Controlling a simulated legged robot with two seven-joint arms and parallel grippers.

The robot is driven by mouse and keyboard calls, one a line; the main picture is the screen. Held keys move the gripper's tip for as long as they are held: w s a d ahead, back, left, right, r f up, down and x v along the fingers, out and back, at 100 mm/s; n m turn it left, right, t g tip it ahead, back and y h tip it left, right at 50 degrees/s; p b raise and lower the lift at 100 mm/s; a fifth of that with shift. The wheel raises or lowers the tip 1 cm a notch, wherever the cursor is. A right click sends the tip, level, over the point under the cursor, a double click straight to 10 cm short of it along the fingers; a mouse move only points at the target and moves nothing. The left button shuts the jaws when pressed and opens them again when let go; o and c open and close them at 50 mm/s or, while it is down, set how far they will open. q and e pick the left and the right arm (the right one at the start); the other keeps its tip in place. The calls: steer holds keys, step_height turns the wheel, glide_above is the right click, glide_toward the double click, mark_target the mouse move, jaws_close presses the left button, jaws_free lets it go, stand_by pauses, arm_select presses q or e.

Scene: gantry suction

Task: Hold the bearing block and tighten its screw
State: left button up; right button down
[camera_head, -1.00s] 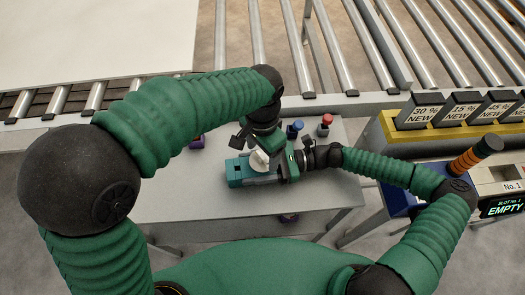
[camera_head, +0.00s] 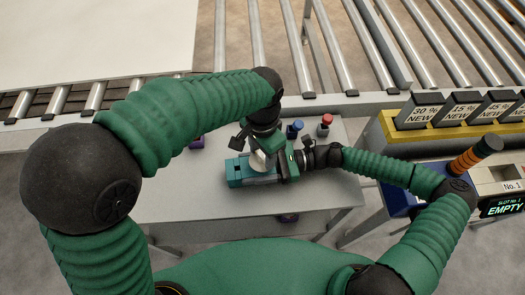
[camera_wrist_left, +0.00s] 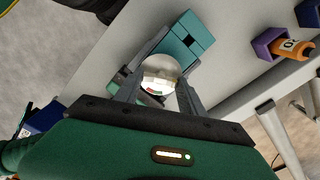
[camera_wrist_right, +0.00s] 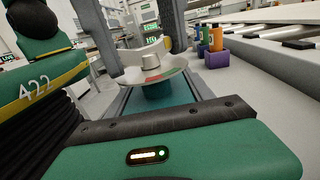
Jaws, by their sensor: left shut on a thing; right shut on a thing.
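A teal block-shaped piece (camera_head: 236,170) lies on the grey table. A pale round part (camera_head: 258,161) sits at it, below my left gripper (camera_head: 259,152). In the left wrist view this shiny round part (camera_wrist_left: 160,74) is between the two fingers, with the teal piece (camera_wrist_left: 185,38) beyond. My left gripper is shut on the round part. My right gripper (camera_head: 285,166) comes in level from the right and is shut at the block's right end. The right wrist view shows a pale disc (camera_wrist_right: 150,64) above teal (camera_wrist_right: 160,95). The screw cannot be told apart; the fingers hide contacts.
A red-topped item (camera_head: 325,124) and a blue-topped item (camera_head: 294,130) stand behind the grippers. A purple holder (camera_wrist_left: 268,44) carries an orange bottle (camera_wrist_left: 292,48). A roller conveyor (camera_head: 330,50) runs behind. A yellow rack (camera_head: 405,132) is at the right.

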mark_target(262, 155)
arm_select(q)
steer(key=shift+m, duration=0.4)
steer(key=m, duration=0.3)
steer(key=shift+w+m, duration=0.1)
steer(key=shift+m, duration=0.2)
steer(key=shift+a+m, duration=0.1)
steer(key=shift+m, duration=2.1)
steer(key=o, duration=1.4)
steer(key=shift+r, duration=0.15)
step_height(262, 155, up, 12)
steer(key=shift+f, duration=0.15)
